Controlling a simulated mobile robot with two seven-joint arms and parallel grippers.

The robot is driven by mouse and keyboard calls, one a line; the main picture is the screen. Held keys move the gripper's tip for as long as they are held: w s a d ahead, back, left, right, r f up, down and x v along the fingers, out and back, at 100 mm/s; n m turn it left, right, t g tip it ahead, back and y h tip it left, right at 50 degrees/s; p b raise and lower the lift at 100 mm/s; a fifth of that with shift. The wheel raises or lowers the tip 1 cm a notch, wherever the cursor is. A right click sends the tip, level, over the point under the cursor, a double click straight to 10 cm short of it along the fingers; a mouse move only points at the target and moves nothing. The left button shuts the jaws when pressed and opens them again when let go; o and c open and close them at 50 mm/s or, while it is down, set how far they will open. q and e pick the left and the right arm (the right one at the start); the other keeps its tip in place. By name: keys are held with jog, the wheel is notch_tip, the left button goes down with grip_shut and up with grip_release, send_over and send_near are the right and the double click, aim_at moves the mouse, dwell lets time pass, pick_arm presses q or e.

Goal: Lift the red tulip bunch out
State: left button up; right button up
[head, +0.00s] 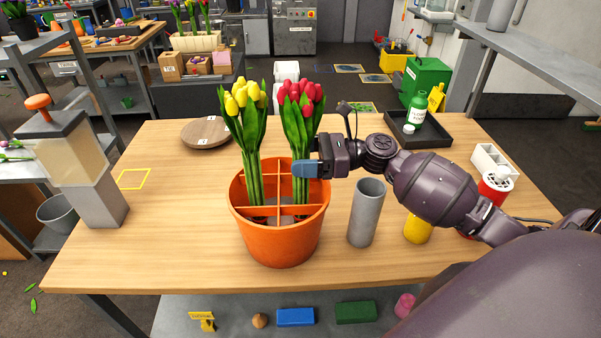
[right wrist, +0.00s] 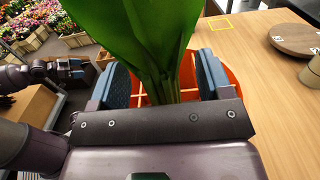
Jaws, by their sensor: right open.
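My right gripper (head: 306,169) reaches in from the right at the red bunch's stems, just above the pot rim. In the right wrist view its open fingers (right wrist: 163,78) stand on either side of the green stems and leaves (right wrist: 150,38); some room shows between fingers and stems. My left gripper (right wrist: 72,68) shows small at the left of that view; its jaw state is unclear.
A grey cylinder (head: 366,213) stands right of the pot, with a yellow cup (head: 417,230) beyond it under my right arm. A round wooden board (head: 206,133) lies behind left. A dark tray (head: 440,131) holds a green bottle.

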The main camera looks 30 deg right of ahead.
aim_at(301, 77)
pick_arm(q)
jog(key=shift+s+f, duration=0.15)
jog(key=shift+s, duration=0.2)
pick_arm(e)
jog(key=c, duration=1.2)
jog(key=shift+r, duration=0.1)
notch_tip(301, 77, up, 19)
jog(key=p, duration=0.2)
jog(key=shift+p, duration=0.3)
pick_arm(q)
jog(key=shift+w+r, duration=0.15)
jog(key=shift+r, duration=0.75)
jog(key=shift+w+r, duration=0.15)
jog(key=shift+r, duration=0.7)
pick_arm(e)
jog(key=shift+r, duration=0.5)
